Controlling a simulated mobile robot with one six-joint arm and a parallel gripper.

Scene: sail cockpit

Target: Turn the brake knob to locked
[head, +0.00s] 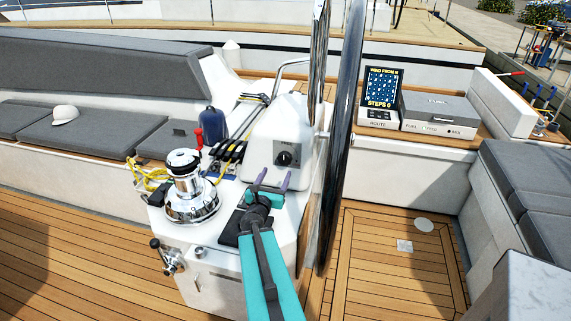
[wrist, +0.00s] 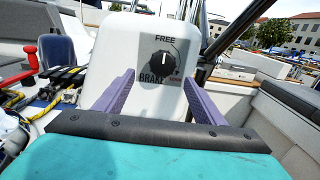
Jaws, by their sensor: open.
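The brake knob (head: 284,158) is a round black knob on the white pedestal (head: 268,130) beside the steering wheel. In the wrist view the knob (wrist: 162,64) shows a white pointer mark pointing up toward the word FREE, with BRAKE printed below it. My gripper (head: 272,180) is open in front of the pedestal, a little below the knob. In the wrist view the two purple fingers (wrist: 160,90) stand on either side of the knob, apart from it and empty.
The large steering wheel (head: 346,130) stands close on the right of the pedestal. A chrome winch (head: 190,190) and rope clutches (head: 232,150) are on the left. A route display (head: 382,92) and a grey-lidded box (head: 437,108) sit at the back right.

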